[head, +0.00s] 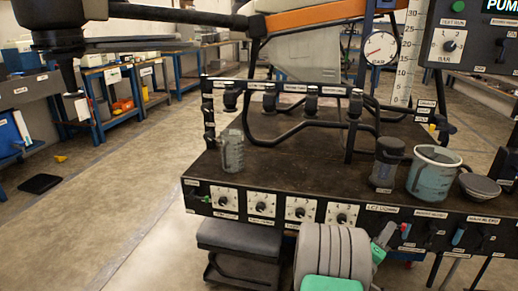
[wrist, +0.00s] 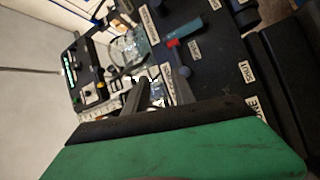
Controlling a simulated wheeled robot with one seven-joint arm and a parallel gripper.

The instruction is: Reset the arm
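My arm rises from the bottom centre of the head view as a thick grey ribbed link with green parts. My gripper (head: 387,236) is at the front edge of the dark workbench (head: 300,170), close to a small blue-tipped lever (head: 405,230) on its front panel. The wrist view shows the green and black gripper body across the bottom, with grey finger parts (wrist: 152,92) above it. A blue lever with a red end (wrist: 185,36) lies beyond them on the labelled panel. I see nothing clearly held, and the finger gap is too unclear to judge.
The bench carries a clear measuring jug (head: 232,152), a dark-lidded cup (head: 386,163), a bucket of bluish liquid (head: 433,175) and a grey-lidded bowl (head: 480,186). Labelled dials (head: 262,204) line its front. A drone arm (head: 170,13) hangs overhead.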

